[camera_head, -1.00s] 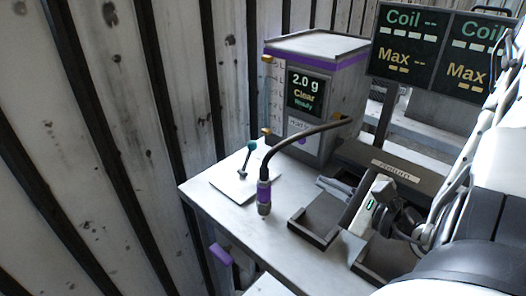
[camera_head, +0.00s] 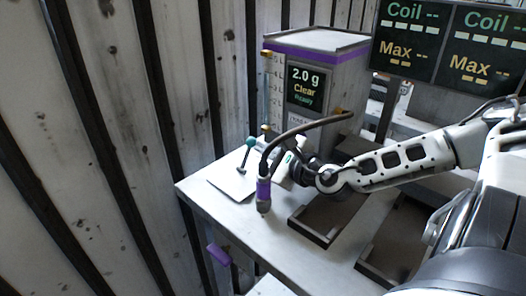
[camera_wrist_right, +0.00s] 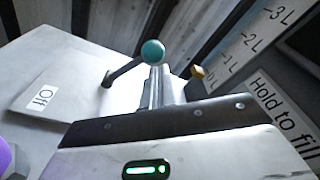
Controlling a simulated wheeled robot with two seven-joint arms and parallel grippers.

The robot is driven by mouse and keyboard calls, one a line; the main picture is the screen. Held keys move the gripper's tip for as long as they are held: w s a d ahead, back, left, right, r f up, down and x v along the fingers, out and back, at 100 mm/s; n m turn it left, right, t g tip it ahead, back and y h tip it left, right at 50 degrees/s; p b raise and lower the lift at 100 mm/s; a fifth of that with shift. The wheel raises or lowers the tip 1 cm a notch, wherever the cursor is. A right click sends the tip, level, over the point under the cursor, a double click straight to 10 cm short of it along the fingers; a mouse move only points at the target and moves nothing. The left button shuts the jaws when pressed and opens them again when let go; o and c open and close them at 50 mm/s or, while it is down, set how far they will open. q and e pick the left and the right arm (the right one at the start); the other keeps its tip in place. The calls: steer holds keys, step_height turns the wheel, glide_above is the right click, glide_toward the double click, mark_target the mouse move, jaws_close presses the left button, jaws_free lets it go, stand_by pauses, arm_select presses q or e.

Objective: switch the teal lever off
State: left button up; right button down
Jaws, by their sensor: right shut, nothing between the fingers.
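The teal lever (camera_head: 249,144) has a round teal knob on a dark rod and stands on a pale plate (camera_head: 227,183) at the table's left corner. In the wrist view its knob (camera_wrist_right: 153,52) is just beyond my fingertips, and its rod slopes down to the left. An "Off" label (camera_wrist_right: 43,97) lies on the plate to the left; the lever leans away from it. My right gripper (camera_head: 270,149) is shut and empty, just right of the lever. It also shows in the right wrist view (camera_wrist_right: 157,72); I cannot tell whether it touches the knob. My left gripper is out of view.
A grey dispenser box (camera_head: 340,82) with a "2.0 g Clear" screen stands behind. A dark open tray (camera_head: 325,218) lies to the right. The ribbed wall (camera_head: 100,150) is on the left.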

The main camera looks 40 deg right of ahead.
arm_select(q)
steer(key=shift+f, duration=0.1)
arm_select(e)
steer(key=shift+w, duration=0.35)
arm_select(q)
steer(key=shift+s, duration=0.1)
arm_select(e)
steer(key=shift+a, duration=0.1)
